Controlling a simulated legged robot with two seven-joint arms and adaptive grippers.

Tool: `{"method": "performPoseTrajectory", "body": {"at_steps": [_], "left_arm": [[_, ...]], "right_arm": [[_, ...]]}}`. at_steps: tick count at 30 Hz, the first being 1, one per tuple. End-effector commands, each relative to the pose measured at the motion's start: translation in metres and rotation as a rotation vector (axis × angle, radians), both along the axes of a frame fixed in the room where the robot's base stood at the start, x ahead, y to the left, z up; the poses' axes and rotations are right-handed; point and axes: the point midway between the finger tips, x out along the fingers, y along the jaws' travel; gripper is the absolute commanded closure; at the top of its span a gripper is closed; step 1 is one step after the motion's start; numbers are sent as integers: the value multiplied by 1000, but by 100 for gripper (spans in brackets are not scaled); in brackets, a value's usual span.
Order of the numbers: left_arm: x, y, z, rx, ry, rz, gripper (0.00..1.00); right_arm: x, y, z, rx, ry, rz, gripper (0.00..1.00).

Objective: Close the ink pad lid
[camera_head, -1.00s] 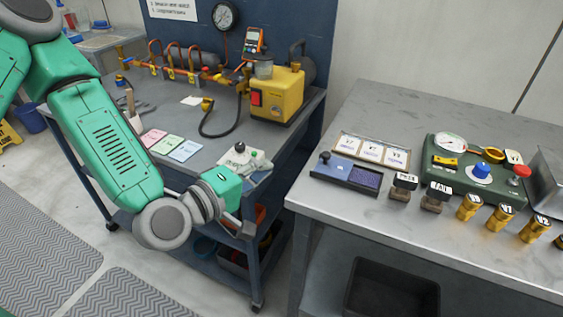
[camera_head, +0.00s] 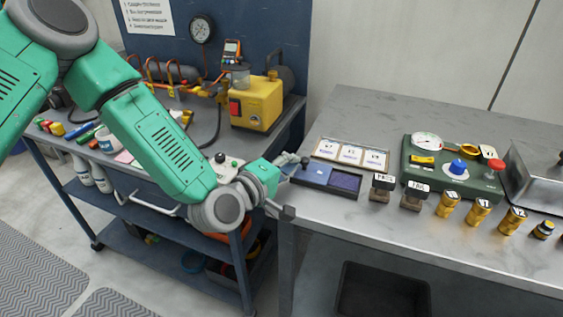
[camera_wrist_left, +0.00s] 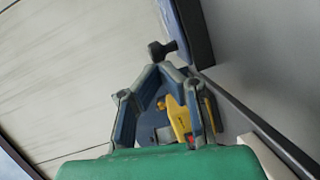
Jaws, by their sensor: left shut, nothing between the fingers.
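The ink pad is a dark blue box near the left edge of the right-hand bench. Its lid (camera_head: 312,174), with a dark knob (camera_head: 304,162), covers the left part, and the purple-blue pad surface (camera_head: 345,182) is exposed on the right. My left gripper (camera_head: 295,159) is at the lid's left end, close to the knob. In the left wrist view the fingers (camera_wrist_left: 160,72) meet at the tips, empty, and the black knob (camera_wrist_left: 160,49) is just beyond them. I cannot tell whether they touch it. My right gripper is not in view.
Framed cards (camera_head: 350,155) lie behind the ink pad. Two dark stamps (camera_head: 382,187) stand to its right, with brass cylinders (camera_head: 448,204) and a green gauge box (camera_head: 455,168) further right. A blue cart (camera_head: 215,112) with a yellow pump (camera_head: 258,105) stands left, across a gap.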

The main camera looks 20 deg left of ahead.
Motion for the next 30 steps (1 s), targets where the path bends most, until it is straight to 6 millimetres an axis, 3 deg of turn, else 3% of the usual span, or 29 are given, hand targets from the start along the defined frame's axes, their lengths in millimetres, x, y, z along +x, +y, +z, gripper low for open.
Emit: {"method": "performPoseTrajectory", "body": {"at_steps": [7, 15, 18, 30], "left_arm": [[0, -3, -1, -5, -1, -2, 100], [-2, -59, -1, -6, -2, -2, 100], [-2, -71, -1, -5, 0, -1, 100], [-2, -75, 1, -6, -3, -1, 100]], "right_arm": [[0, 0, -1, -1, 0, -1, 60], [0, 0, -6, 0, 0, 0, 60], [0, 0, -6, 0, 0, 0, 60], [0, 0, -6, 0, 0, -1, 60]]}}
